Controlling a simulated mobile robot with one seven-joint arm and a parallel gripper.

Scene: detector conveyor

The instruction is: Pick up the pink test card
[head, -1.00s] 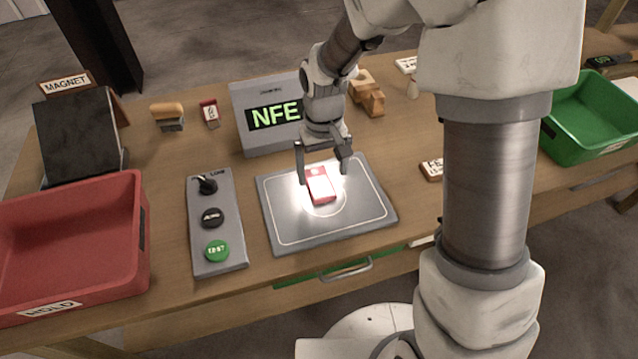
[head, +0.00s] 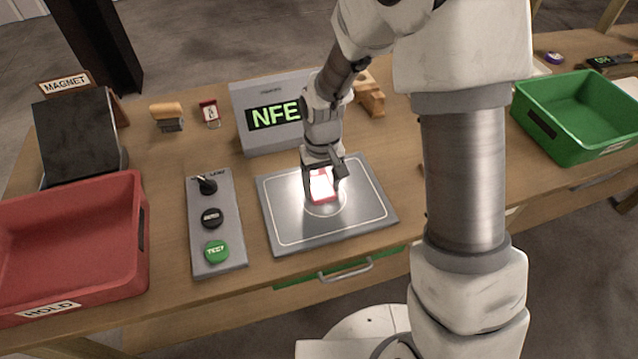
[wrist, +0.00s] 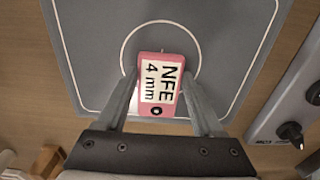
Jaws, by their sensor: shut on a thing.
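The pink test card (head: 322,188) is on the grey detector plate (head: 281,224), inside its marked circle. In the wrist view the card (wrist: 161,84) shows a white label reading "NFE 4 mm" with a black dot. My gripper (head: 322,182) is down at the card, with one finger on each side of it. In the wrist view the fingers of my gripper (wrist: 160,92) are closed against the card's two long sides. I cannot tell whether the card is clear of the plate.
A grey display unit (head: 244,101) reading "NFE" stands behind the plate. A control panel (head: 204,234) with a lever and buttons lies to its left. A red bin (head: 75,268) marked HOLD is at far left. A green bin (head: 553,151) is at right.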

